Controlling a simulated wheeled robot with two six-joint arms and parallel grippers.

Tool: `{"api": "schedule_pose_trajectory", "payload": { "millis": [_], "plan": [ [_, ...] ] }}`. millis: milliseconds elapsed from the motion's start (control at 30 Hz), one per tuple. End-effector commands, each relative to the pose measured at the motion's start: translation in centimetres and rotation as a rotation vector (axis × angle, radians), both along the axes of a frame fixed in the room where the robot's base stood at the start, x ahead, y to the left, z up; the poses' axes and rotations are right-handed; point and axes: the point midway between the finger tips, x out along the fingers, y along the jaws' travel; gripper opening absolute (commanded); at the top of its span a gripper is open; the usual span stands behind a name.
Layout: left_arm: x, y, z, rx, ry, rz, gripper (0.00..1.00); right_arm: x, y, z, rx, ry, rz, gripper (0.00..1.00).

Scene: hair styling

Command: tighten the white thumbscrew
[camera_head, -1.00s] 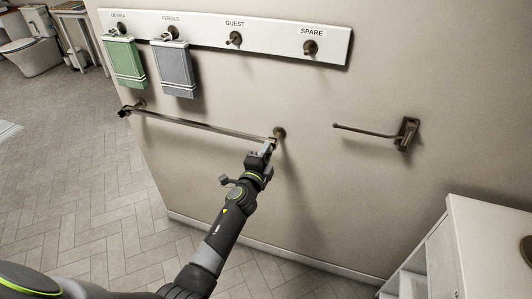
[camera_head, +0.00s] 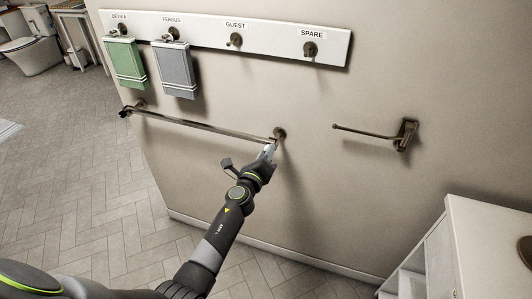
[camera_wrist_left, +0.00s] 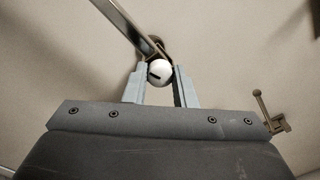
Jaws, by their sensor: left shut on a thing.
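The white thumbscrew (camera_wrist_left: 158,74) shows in the left wrist view as a round white head with a dark slot, at the end of the metal towel bar (camera_wrist_left: 122,22). My left gripper (camera_wrist_left: 160,76) is shut on it, with one grey finger on each side of the head. In the head view, my left gripper (camera_head: 269,151) is at the right end of the towel bar (camera_head: 200,126), close to its wall mount (camera_head: 279,134). The thumbscrew cannot be made out clearly there. My right gripper is not in view.
Above the bar is a white hook board (camera_head: 270,42) with a green towel (camera_head: 125,63) and a grey towel (camera_head: 174,70). A short metal holder (camera_head: 405,134) juts from the wall at right. A white cabinet (camera_head: 485,225) stands lower right. The wall between is clear.

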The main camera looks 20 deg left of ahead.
Motion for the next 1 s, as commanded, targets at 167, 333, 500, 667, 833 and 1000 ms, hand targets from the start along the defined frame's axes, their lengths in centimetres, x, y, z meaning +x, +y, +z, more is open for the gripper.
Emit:
{"api": "schedule_pose_trajectory", "payload": {
  "millis": [167, 333, 500, 667, 833, 1000],
  "plan": [
    [-0.07, -0.01, -0.18, 0.099, 0.000, -0.001, 0.01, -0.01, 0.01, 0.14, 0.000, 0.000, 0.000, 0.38],
    [-0.08, 0.00, -0.21, 0.160, -0.002, -0.001, 0.01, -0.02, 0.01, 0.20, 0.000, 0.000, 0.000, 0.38],
    [-0.08, 0.00, -0.23, 0.189, -0.002, 0.000, 0.01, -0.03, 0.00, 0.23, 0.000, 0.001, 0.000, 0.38],
    [-0.09, 0.00, -0.25, 0.197, -0.002, -0.001, 0.01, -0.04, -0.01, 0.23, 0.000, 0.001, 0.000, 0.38],
    [-0.09, 0.00, -0.26, 0.196, -0.002, -0.001, 0.01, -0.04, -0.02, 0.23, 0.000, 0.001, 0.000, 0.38],
    [-0.09, 0.00, -0.26, 0.195, -0.002, -0.001, 0.32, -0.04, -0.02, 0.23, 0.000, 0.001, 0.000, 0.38]
  ]
}}
